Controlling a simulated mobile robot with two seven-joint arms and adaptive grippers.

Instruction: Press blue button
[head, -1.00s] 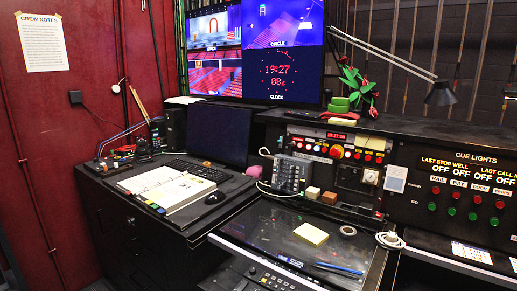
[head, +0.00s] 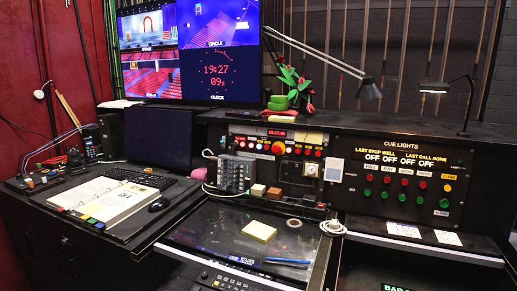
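The cue lights panel (head: 405,176) stands upright at the right, with rows of red and green buttons and a yellow one at its right end. A smaller panel left of it has a row of small coloured buttons (head: 308,152) and a large red knob (head: 278,148). Neither of my grippers shows in the head view.
The black desk holds an open binder (head: 108,199), a keyboard (head: 137,177) and a mouse (head: 158,204) at left. A yellow note pad (head: 259,231) and a tape roll (head: 294,223) lie on the dark glass top. Two desk lamps reach over the right side.

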